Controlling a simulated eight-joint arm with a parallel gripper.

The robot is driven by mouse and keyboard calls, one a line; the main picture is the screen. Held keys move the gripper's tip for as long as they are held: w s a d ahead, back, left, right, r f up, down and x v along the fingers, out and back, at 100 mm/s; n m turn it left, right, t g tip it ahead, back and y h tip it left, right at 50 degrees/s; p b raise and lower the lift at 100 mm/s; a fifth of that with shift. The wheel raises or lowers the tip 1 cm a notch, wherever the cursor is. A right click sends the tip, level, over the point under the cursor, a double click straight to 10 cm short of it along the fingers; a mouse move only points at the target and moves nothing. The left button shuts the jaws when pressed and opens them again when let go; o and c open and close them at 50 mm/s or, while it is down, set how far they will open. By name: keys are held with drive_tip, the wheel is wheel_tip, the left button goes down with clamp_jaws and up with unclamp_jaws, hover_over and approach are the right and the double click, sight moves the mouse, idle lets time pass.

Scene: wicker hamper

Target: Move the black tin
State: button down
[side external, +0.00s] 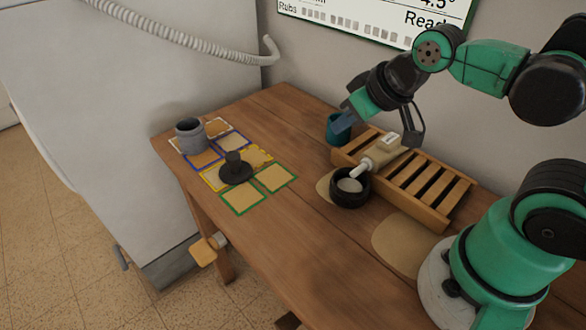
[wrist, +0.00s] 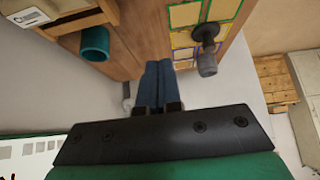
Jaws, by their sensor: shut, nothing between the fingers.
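A round black open tin (side external: 350,192) stands on a pale round patch near the middle of the table, in front of the slatted wooden rack. It has something pale inside. I cannot make it out in the wrist view. My gripper (side external: 342,122) is at the back of the table, above and behind the tin and apart from it. In the side view its blue fingers overlap the teal cup (side external: 333,132). In the wrist view the fingers (wrist: 159,66) are together and empty, with the teal cup (wrist: 95,42) to their left.
The slatted rack (side external: 435,186) holds a pale bottle (side external: 378,158) whose nozzle reaches the tin. A dark disc with an upright knob (side external: 234,170) and a grey jar (side external: 190,137) stand among coloured-bordered squares at left. The front middle of the table is bare.

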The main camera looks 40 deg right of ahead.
sight(348, 169)
drive_tip(key=a+f+m+g, duration=0.2)
drive_tip(key=m, duration=0.3)
drive_tip(key=a+f+m+g+h, duration=0.1)
drive_tip(key=a+f+m+g, duration=0.1)
drive_tip(key=m, duration=0.3)
drive_tip(key=a+f+m+g, duration=0.2)
drive_tip(key=a+f+m, duration=0.1)
drive_tip(key=m, duration=0.3)
drive_tip(key=shift+w+a+f+g+h, duration=0.2)
drive_tip(key=shift+a+f+g+h, duration=0.1)
drive_tip(key=shift+a+f, duration=0.15)
drive_tip(key=shift+s+a+f+m+g, duration=0.15)
drive_tip(key=shift+a+f+m+g, duration=0.15)
drive_tip(key=shift+m, duration=0.5)
drive_tip(key=d, duration=1.1)
drive_tip(key=shift+d+f, duration=0.1)
drive_tip(key=shift+d, duration=0.15)
drive_tip(key=shift+d+f, duration=0.15)
drive_tip(key=shift+d, duration=0.2)
drive_tip(key=shift+a+f, duration=0.1)
drive_tip(key=shift+f, duration=0.55)
drive_tip(key=shift+w, duration=0.2)
